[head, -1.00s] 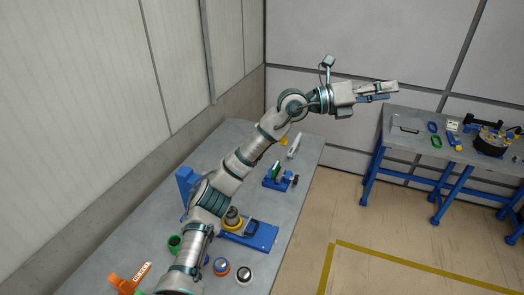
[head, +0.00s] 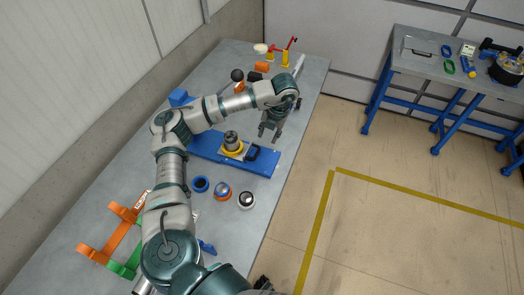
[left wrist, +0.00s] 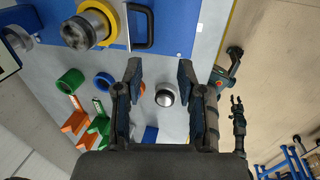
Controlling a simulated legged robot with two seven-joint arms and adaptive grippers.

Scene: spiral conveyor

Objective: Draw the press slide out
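The press (head: 205,146) has a long blue base on the bench, with a metal cylinder (head: 231,139) in a yellow ring and a black handle (head: 253,153) at its right. In the left wrist view the handle (left wrist: 150,28) is a black loop beside the yellow ring, at the top. My left gripper (head: 269,135) hangs fingers down just beyond the handle, apart from it. In the left wrist view the gripper (left wrist: 159,75) is open and empty. A dark gripper, apparently my right one (left wrist: 238,108), shows small at the right; its finger state is unclear.
Blue, orange and silver round parts (head: 221,190) lie in front of the press. An orange and green holder (head: 115,235) stands at the lower left. Several small fixtures (head: 284,55) stand at the bench's far end. Open floor lies to the right.

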